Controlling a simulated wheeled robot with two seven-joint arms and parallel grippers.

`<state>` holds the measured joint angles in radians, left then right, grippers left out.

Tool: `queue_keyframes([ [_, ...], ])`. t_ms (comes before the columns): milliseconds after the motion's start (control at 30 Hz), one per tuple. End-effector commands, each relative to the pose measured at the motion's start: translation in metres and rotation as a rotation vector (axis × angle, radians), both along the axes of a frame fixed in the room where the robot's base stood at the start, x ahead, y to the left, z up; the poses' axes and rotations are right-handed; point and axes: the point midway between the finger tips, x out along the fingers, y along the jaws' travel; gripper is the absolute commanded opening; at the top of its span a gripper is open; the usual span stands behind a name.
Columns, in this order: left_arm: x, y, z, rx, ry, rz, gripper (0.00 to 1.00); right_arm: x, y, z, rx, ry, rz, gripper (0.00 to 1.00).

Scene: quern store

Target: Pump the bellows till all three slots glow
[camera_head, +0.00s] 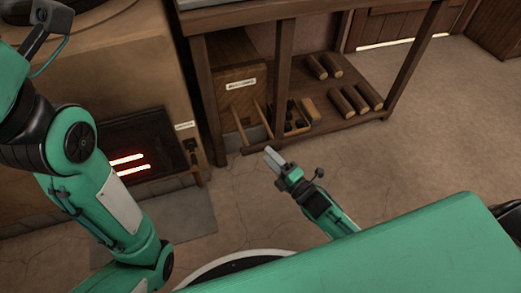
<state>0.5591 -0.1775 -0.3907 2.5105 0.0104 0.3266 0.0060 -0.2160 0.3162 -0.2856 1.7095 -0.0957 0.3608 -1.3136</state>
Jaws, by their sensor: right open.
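The stove's dark fire opening (150,135) is at the left. Two slots (128,166) in it glow white-orange; my left arm covers part of the opening, and I cannot see a third slot. A wooden board-like piece with a small label (240,84) and two pole-like handles (239,126) stands under the bench. It may be the bellows, but the label is too small to read. My right gripper (273,157) is open and empty over the floor, in front of the bench and apart from the handles. My left arm crosses the stove front; its gripper is out of view.
The bench frame has a low shelf with several logs (357,100) at the right and a small box of dark lumps (294,118). A bench leg (279,85) stands beside the labelled piece. A grey plate (190,217) lies before the stove. The floor at right is clear.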

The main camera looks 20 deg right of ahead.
Motion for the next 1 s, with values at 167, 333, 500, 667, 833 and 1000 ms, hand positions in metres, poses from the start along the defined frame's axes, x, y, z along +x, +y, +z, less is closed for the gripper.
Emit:
queue_keyframes([
  [167,0.001,-0.002,-0.016,0.003,0.01,0.002,0.0,0.028,0.013,0.004,0.001,-0.005,0.0,0.47],
  [333,-0.004,-0.003,-0.018,-0.003,-0.005,-0.001,0.0,0.043,0.02,0.007,0.0,-0.002,-0.001,0.47],
  [500,-0.006,-0.002,-0.017,-0.015,-0.009,-0.008,0.0,0.048,0.022,0.01,0.001,-0.001,-0.001,0.47],
  [667,-0.006,-0.002,-0.016,-0.014,-0.008,-0.008,0.0,0.048,0.022,0.01,0.001,-0.001,-0.001,0.47],
  [833,-0.005,-0.002,-0.017,-0.011,-0.008,-0.006,0.0,0.048,0.022,0.01,0.0,0.0,-0.001,0.27],
  [1000,-0.004,-0.002,-0.017,-0.009,-0.005,-0.004,0.0,0.048,0.022,0.01,0.0,0.0,-0.001,0.0],
])
